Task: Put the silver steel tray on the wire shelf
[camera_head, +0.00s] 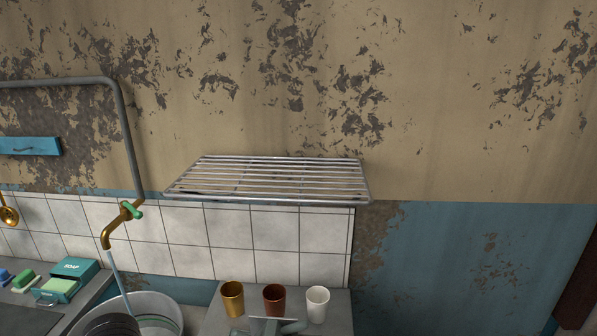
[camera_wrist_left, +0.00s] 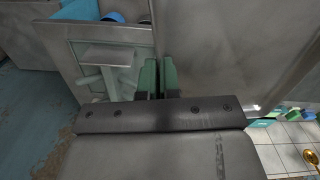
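The wire shelf (camera_head: 270,181) is fixed to the wall in the middle of the head view, and its bars are bare. My left gripper (camera_wrist_left: 158,78) shows in the left wrist view, with its two green fingers close together. A large flat grey metal sheet, which looks like the silver steel tray (camera_wrist_left: 235,50), runs up to the fingers, and its edge passes between them. The tray's far parts are cut off by the frame. Neither the tray nor my left gripper can be made out in the head view. My right gripper is not in view.
Gold (camera_head: 232,299), brown (camera_head: 274,300) and white (camera_head: 317,303) cups stand on a counter below the shelf. A brass tap (camera_head: 118,226) runs into a metal basin (camera_head: 165,309) at left. A grey pipe (camera_head: 129,140) comes down near the shelf's left end. The wall above is clear.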

